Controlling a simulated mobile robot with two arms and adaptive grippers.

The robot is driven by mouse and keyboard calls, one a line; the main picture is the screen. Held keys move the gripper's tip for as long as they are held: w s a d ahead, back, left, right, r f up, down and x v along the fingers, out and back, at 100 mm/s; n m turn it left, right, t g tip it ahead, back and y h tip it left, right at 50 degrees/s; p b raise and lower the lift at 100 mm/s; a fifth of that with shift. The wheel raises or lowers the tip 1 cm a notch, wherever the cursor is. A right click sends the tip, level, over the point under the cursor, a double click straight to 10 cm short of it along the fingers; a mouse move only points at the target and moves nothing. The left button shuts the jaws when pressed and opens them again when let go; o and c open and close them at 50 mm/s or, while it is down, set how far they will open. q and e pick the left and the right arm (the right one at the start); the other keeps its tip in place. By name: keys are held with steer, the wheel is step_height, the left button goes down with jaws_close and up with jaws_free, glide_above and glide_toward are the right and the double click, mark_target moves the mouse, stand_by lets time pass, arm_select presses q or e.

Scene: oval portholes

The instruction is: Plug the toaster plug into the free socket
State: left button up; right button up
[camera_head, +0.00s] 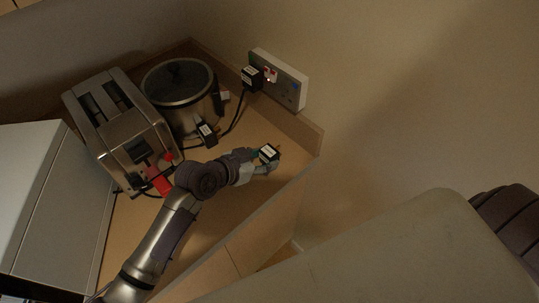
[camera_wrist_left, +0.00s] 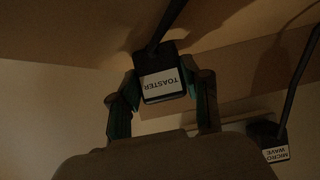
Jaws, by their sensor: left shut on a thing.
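My left gripper (camera_head: 266,161) is shut on a black plug (camera_head: 269,153) with a white label, above the counter near its right edge. In the left wrist view the plug (camera_wrist_left: 162,84) reads TOASTER and sits between the two fingers (camera_wrist_left: 164,100), with its cable running up from it. The wall socket panel (camera_head: 292,93) is up and right of the pot. A black plug (camera_head: 251,78) sits in its left part; the right part shows no plug. The metal toaster (camera_head: 125,125) stands on the counter at the left. My right gripper is not in view.
A lidded pot (camera_head: 180,95) stands beside the toaster. Another labelled black plug (camera_head: 206,132) is in front of it. A plug labelled MICRO WAVE (camera_wrist_left: 273,148) shows in the left wrist view. A white box-shaped appliance (camera_head: 50,210) is at the left. A low ledge (camera_head: 300,128) runs below the socket.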

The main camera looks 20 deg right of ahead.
mark_target(269, 151)
arm_select(q)
steer(key=shift+r+p, duration=1.35)
steer(key=shift+r, duration=0.25)
steer(key=shift+c, duration=0.4)
